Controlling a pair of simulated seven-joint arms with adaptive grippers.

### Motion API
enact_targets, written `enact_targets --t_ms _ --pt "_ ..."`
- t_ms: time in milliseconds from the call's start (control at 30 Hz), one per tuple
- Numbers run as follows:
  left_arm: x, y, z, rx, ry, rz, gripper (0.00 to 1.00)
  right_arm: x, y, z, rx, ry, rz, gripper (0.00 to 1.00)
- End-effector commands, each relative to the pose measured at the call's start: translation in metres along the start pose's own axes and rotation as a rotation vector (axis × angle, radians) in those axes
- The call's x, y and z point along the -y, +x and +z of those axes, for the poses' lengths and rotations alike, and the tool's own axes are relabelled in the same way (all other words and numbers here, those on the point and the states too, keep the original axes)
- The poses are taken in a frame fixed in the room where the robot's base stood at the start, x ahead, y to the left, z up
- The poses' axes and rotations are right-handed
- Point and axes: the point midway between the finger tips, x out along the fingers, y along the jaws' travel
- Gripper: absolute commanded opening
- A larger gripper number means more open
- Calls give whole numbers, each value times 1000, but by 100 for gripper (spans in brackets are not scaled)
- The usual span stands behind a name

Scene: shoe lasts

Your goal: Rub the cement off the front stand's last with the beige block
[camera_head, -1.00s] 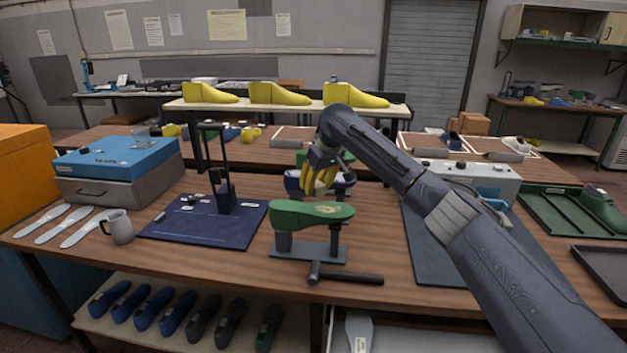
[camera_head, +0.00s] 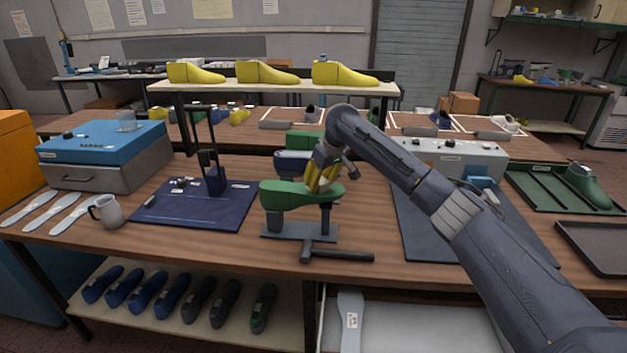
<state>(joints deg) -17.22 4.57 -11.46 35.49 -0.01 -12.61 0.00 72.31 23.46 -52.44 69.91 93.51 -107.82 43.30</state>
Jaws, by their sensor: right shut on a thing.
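The green last (camera_head: 280,195) lies level on the front stand (camera_head: 285,232), a dark post and base on the bench. My right gripper (camera_head: 322,184), with yellow fingers, is over the right part of the last, at its top surface. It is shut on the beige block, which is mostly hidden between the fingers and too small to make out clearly. The gripper covers the spot where the pale cement patch showed. Whether the block touches the last I cannot tell for certain. My left gripper is not in view.
A blue last (camera_head: 290,162) and a green last (camera_head: 303,140) stand behind. A hammer-like tool (camera_head: 335,256) lies in front of the stand. A navy mat (camera_head: 190,212) with an upright device is left; a grey mug (camera_head: 107,211) stands farther left. A control box (camera_head: 450,155) is right.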

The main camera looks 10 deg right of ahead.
Motion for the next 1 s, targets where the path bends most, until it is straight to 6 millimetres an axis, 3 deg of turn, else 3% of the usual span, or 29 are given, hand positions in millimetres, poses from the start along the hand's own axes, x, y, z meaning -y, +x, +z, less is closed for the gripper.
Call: enact_targets --t_ms 533,1000 --pt "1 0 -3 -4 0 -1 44 -27 -9 27 1 -3 -3 8" --pt "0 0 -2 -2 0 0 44 -4 -2 3 1 6 2 8"
